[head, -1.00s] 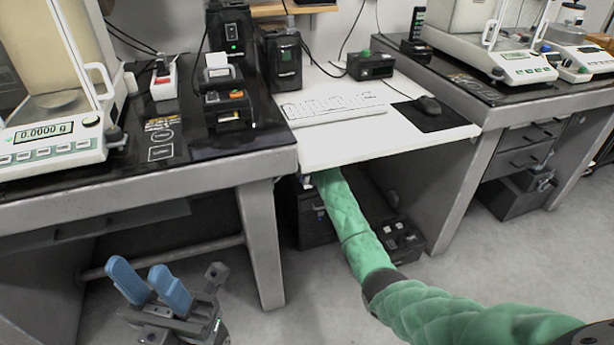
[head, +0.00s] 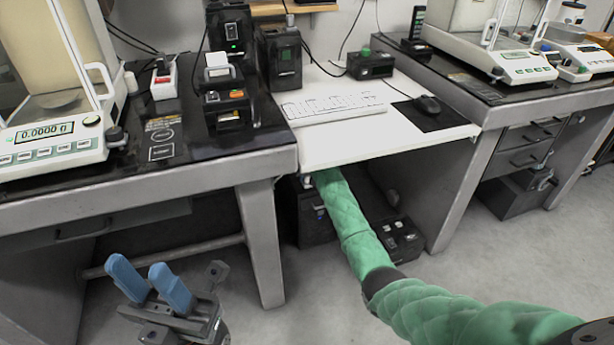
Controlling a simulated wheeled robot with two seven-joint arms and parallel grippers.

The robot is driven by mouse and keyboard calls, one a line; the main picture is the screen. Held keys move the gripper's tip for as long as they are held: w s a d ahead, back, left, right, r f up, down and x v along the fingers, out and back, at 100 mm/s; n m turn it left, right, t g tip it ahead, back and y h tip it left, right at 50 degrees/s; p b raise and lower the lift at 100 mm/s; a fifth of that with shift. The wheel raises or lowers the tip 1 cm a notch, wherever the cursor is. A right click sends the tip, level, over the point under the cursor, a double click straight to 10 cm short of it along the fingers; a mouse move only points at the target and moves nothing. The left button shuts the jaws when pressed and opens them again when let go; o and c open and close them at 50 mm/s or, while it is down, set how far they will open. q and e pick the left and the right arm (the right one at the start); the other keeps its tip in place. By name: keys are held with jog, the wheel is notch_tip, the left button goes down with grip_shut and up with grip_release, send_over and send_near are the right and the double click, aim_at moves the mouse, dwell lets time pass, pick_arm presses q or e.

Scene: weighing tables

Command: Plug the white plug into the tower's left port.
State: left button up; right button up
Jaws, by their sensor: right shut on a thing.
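A dark tower (head: 314,222) stands on the floor under the white desk, partly covered by my green right arm (head: 345,220). Its ports cannot be made out. My right arm reaches in under the desk's front edge, and its gripper is hidden there. The white plug cannot be seen. My left gripper (head: 140,272) is low at the bottom left, in front of the left table. Its two blue fingers are apart with nothing between them.
The white desk (head: 370,144) overhangs the tower and carries a keyboard (head: 333,108) and mouse. A black box with sockets (head: 402,238) sits on the floor right of my arm. The left table's leg (head: 262,245) stands left of the tower. Open floor lies in front.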

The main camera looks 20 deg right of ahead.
jog(key=shift+f, duration=0.55)
dwell(0.4)
jog(key=o, duration=1.6)
